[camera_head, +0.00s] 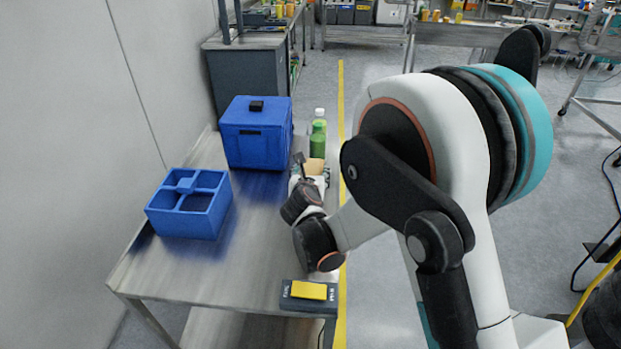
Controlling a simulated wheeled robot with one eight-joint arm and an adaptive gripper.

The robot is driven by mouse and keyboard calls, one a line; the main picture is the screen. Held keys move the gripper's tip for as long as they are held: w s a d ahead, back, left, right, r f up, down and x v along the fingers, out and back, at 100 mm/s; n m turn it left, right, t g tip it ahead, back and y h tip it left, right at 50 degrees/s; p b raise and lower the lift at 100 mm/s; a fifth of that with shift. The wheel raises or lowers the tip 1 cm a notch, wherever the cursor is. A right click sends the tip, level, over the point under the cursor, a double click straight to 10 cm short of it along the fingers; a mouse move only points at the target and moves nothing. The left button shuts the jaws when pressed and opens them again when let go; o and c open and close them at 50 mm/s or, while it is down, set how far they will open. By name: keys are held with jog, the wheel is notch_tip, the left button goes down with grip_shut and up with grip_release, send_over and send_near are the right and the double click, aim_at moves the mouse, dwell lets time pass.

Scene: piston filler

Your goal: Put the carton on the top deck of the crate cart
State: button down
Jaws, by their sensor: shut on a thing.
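A small tan carton (315,166) is at the right edge of the steel bench, just in front of a green bottle. My gripper (325,174) is at the carton and shut on it. My wrist hides most of the fingers and the lower part of the carton. I cannot tell whether the carton touches the bench top. A wheeled metal frame (597,122) at the right edge of the view may be the crate cart; its decks are not clearly visible.
The steel bench (150,268) holds a closed blue box (256,140), an open blue divided tote (190,220), a green bottle (318,140) and a scale-like device with a yellow top (309,290). Grey floor with a yellow line (341,95) lies right of the bench.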

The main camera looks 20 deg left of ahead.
dwell(0.3)
jog(key=shift+c, duration=2.4)
grip_release()
jog(key=shift+f, duration=0.1)
jog(key=shift+s+r, duration=0.2)
jog(key=shift+r, duration=0.05)
jog(key=p+v, duration=0.4)
jog(key=v, duration=0.7)
jog(key=shift+s+d, duration=0.2)
jog(key=shift+s, duration=0.15)
